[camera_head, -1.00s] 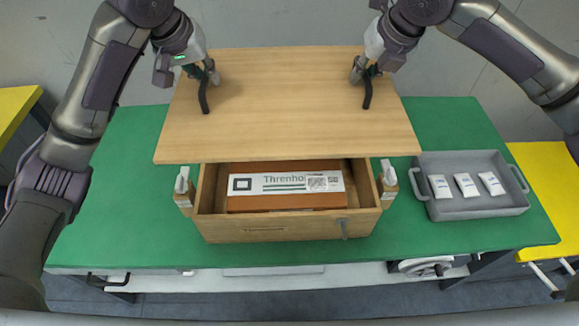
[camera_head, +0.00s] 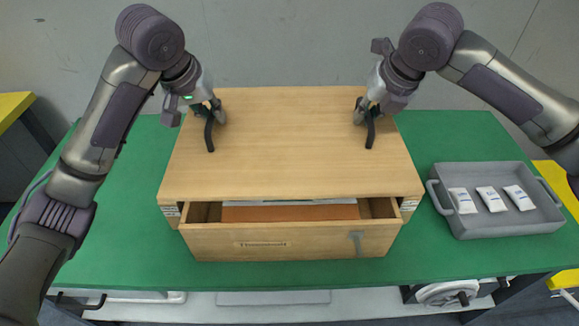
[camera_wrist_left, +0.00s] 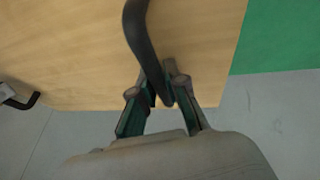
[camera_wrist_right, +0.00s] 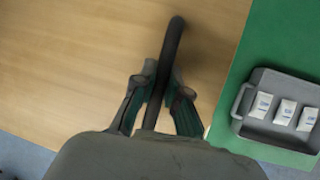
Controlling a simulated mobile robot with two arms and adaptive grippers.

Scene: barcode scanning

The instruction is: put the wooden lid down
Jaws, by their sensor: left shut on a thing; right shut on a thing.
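The wooden lid (camera_head: 290,140) is a flat light-wood board with two black handles. It lies over the wooden box (camera_head: 215,242), covering its back and most of its opening. The front strip of the box stays uncovered; whether the lid rests on the box is hard to tell. My left gripper (camera_head: 212,112) is shut on the lid's left handle (camera_wrist_left: 140,35). My right gripper (camera_head: 367,112) is shut on the lid's right handle (camera_wrist_right: 172,50). An orange-brown package (camera_head: 290,212) with a white top shows inside the box, mostly hidden by the lid.
A grey tray (camera_head: 442,180) with several small white packets stands on the green table (camera_head: 120,230) to the right of the box. Green table surface is free to the left.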

